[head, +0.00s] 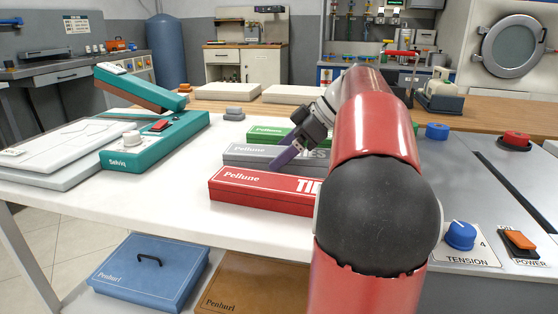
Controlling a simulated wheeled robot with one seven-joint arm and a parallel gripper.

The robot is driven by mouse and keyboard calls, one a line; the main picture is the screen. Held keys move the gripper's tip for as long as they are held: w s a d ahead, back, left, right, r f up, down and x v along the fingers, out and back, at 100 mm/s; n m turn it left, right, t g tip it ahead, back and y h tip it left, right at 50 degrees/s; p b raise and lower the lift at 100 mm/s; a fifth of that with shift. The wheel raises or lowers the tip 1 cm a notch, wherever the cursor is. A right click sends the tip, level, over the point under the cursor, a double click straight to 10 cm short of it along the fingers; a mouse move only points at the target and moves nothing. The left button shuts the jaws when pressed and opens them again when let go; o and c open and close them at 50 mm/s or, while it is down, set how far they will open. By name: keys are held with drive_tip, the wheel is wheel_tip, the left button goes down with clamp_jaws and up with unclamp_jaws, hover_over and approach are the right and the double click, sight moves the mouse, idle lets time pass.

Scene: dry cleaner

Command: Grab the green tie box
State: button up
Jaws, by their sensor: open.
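The green tie box (272,131) lies flat on the white table, at the back of a row of three tie boxes. Part of it is hidden behind my arm and gripper. A grey tie box (245,156) lies in front of it, and a red tie box (250,190) lies nearest to me. My gripper (275,163) is open, with its purple-grey finger over the grey box, in front of the green one. I see no box between its jaws. Whether the finger touches the grey box I cannot tell.
A teal Selviq machine (160,145) with a raised arm stands to the left on the table. A small grey object (233,113) sits behind the boxes. A panel with a blue tension knob (460,236) is at the right. A blue case (150,272) lies below the table.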

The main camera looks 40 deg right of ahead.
drive_tip(key=shift+w+a+f, duration=0.3)
drive_tip(key=shift+a+f, duration=0.05)
drive_tip(key=shift+f, duration=0.15)
drive_tip(key=c, duration=1.1)
